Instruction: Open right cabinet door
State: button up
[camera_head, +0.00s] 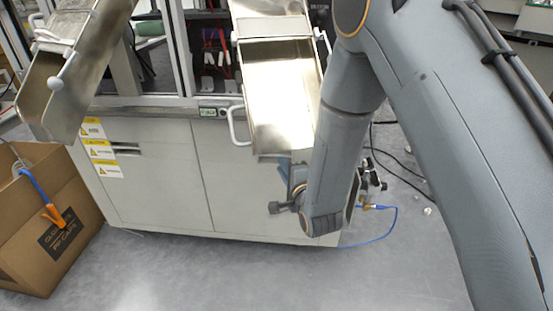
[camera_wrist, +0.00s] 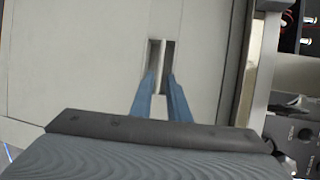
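The right cabinet door (camera_head: 235,185) is a plain grey panel and looks shut. Its handle (camera_wrist: 161,52) shows in the wrist view as a pale bar between two dark recessed slots. My gripper (camera_wrist: 160,78) points at this handle, its two blue fingers apart and one on each side of the bar's line. I cannot tell whether the fingertips are inside the slots or just in front of them. In the head view my arm hides the handle and most of the gripper.
The left door (camera_head: 155,180) is shut, with a dark recessed handle (camera_head: 125,150) and yellow warning labels (camera_head: 102,150). A metal chute (camera_head: 277,95) overhangs the right door. A cardboard box (camera_head: 45,215) stands at left. Cables (camera_head: 400,165) lie at right; the front floor is clear.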

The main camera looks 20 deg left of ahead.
jog(key=b+x, duration=0.1)
jog(key=x, duration=0.6)
jog(key=shift+w+a, duration=0.1)
grip_shut()
dwell(1.3)
